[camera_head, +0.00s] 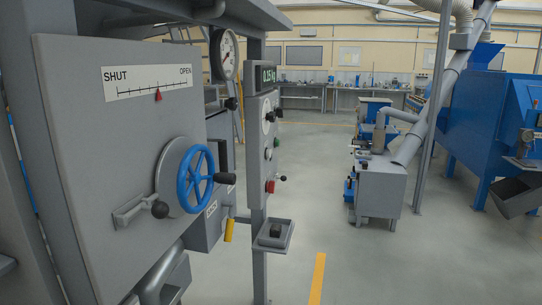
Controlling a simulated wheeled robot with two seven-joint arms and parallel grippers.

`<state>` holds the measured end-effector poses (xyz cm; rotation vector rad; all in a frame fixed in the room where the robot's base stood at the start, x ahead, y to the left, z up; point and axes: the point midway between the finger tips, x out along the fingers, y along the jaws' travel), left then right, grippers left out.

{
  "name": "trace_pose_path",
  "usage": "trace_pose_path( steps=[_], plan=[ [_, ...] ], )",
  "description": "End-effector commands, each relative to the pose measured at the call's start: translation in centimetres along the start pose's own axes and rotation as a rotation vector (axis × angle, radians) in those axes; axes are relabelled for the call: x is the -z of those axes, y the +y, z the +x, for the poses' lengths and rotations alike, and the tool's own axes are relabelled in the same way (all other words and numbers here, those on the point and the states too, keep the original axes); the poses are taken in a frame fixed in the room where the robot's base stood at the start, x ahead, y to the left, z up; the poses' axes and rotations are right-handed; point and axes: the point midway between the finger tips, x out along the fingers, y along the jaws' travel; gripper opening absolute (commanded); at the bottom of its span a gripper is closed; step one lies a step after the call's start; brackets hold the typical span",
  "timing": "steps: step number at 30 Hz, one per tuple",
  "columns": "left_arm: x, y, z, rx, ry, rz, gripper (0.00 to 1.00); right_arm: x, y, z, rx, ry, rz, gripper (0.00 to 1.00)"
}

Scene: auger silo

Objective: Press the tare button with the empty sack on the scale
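A control post stands left of centre, with a lit green display (264,75) that seems to read 0.25 kg. I cannot tell which one is the tare button. No sack is in view, and I cannot make out the scale platform. A grey cabinet (90,220) on the left bears a blue handwheel (195,178) and a SHUT–OPEN scale (148,82) with its red pointer right of the middle. Neither gripper is in view.
A round gauge (224,54) hangs beside the display. A small grey tray (270,245) holding a dark object juts from the post. Grey machinery (381,190) and a large blue machine (490,115) stand right. The floor (400,265) between is clear, with a yellow line (318,278).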

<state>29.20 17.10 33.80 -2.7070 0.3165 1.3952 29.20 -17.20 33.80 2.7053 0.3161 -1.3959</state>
Motion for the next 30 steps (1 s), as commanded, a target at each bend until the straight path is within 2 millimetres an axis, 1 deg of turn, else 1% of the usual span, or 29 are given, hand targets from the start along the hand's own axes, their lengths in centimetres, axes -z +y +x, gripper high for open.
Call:
trace_pose_path(
  steps=[1,2,3,30],
  plan=[
    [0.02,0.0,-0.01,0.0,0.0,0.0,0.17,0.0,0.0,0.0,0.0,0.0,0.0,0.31],
    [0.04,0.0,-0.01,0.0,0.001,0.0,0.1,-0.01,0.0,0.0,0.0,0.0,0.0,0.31],
    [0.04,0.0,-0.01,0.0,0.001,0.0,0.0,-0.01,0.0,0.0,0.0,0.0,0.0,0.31],
    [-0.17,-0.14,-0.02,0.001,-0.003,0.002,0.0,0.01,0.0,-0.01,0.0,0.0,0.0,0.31]
  ],
)
